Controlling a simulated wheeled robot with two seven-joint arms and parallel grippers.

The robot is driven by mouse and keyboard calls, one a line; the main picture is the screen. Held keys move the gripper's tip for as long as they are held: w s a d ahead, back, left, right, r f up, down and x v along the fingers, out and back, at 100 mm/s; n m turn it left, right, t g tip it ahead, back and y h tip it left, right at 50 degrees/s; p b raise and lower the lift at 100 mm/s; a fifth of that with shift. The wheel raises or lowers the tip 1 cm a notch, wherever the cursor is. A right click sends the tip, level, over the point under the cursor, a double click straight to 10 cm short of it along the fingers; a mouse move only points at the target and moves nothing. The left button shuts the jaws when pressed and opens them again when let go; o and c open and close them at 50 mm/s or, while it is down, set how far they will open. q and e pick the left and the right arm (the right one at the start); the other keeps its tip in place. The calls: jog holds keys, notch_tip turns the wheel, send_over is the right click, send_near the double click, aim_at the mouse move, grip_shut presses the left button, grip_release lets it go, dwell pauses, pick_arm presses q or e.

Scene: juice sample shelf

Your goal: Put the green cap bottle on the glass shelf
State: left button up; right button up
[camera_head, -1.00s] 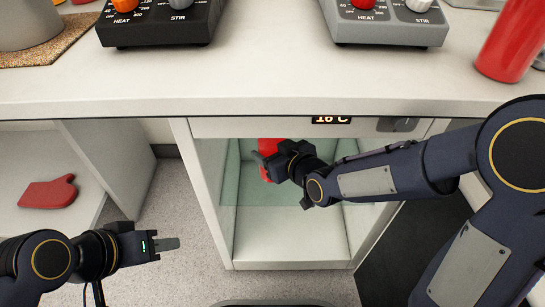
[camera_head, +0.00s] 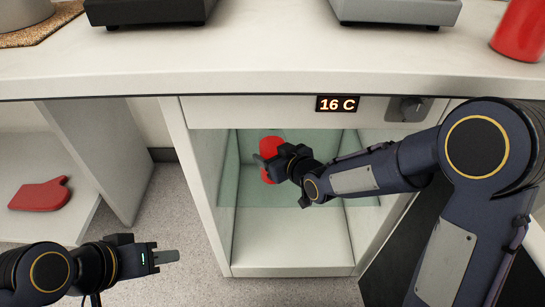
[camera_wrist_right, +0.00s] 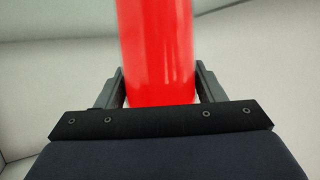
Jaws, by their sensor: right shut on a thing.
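A red bottle (camera_head: 269,145) is inside the open cabinet, at the glass shelf (camera_head: 352,187). My right gripper (camera_head: 266,163) reaches into the cabinet and is shut on the bottle. The right wrist view shows the red bottle (camera_wrist_right: 157,50) between the two fingers (camera_wrist_right: 160,88). No green cap shows, so I cannot tell the cap colour. The gripper hides the bottle's lower part in the head view, and I cannot tell whether its base touches the glass. My left gripper (camera_head: 166,257) is outside the cabinet at lower left, empty; its fingers appear edge-on.
The cabinet's top panel has a "16 C" display (camera_head: 337,104) and a dark knob (camera_head: 409,109). The counter (camera_head: 260,60) above carries two heater-stirrers and a red container (camera_head: 520,32). A red mitt (camera_head: 40,194) lies on a lower shelf at left. A dark door stands open at right.

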jog(key=o, duration=1.6)
jog(key=shift+c, duration=0.2)
